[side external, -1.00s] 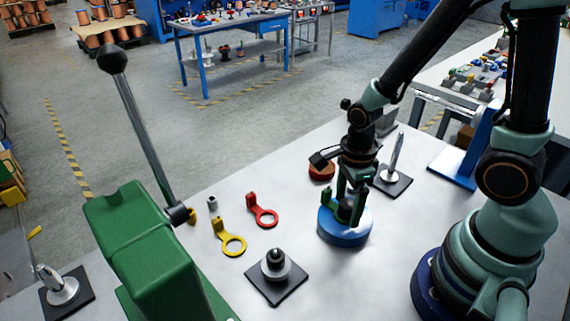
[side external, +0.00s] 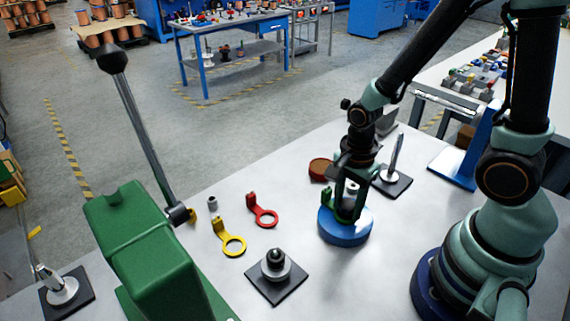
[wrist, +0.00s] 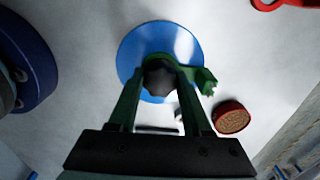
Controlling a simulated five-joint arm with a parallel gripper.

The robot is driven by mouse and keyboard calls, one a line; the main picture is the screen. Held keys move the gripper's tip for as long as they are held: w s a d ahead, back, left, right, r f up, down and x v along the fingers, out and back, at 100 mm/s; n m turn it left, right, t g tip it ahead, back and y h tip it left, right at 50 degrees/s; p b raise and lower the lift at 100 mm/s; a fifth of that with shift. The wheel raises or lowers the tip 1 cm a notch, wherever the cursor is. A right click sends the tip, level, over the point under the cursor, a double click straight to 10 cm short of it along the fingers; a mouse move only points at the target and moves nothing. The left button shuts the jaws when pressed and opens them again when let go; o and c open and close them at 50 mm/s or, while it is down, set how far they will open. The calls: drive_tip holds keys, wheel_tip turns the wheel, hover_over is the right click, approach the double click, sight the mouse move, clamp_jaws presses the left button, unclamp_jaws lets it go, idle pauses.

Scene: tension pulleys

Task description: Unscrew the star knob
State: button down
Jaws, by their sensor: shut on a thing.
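The dark star knob (wrist: 159,83) sits over the blue round base (wrist: 183,43) in the wrist view. My gripper (wrist: 160,74) is shut on the knob, with one finger on each side of it. A green part with an upright tab (wrist: 206,79) lies at the knob and sticks out to the right. In the side external view my gripper (side external: 347,208) points straight down over the blue base (side external: 345,233). The green part (side external: 328,203) shows at its left. The knob is mostly hidden there by the fingers.
A yellow ring tag (side external: 233,244) and a red ring tag (side external: 263,215) lie left of the base. A black-plate post (side external: 277,285) stands in front. A red puck (side external: 319,168) and a silver post (side external: 397,158) are behind. A green lever block (side external: 150,245) stands left.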

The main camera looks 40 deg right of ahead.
drive_tip(key=n, duration=1.1)
drive_tip(key=shift+n, duration=0.3)
drive_tip(key=shift+c, duration=1.3)
unclamp_jaws()
